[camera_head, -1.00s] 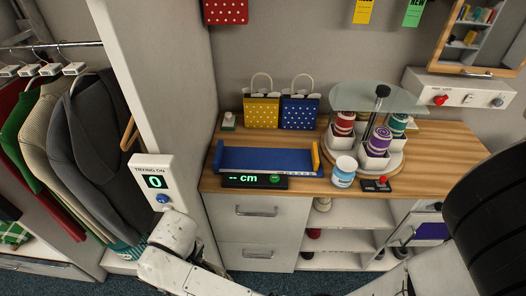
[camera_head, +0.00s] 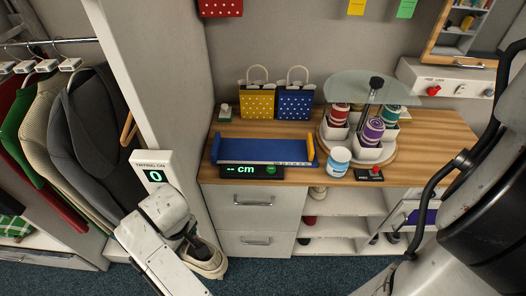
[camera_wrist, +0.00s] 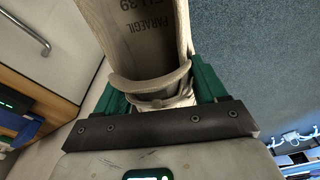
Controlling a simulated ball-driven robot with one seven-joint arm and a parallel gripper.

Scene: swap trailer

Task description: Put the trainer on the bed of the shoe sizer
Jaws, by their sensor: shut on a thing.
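The trainer (camera_head: 207,261) is pale, with a white sole, and hangs low in front of the drawers in the head view. The shoe sizer (camera_head: 262,150) lies on the wooden counter, up and to the right of my gripper. It has an empty blue bed, a yellow-orange end piece and a black display reading "-- cm".
A white and blue tub (camera_head: 337,161), a red button box (camera_head: 369,174) and a carousel of cups (camera_head: 362,130) stand right of the sizer. Yellow and blue dotted bags (camera_head: 294,102) stand behind it. A white post (camera_head: 150,176) reading 0 is left of the counter.

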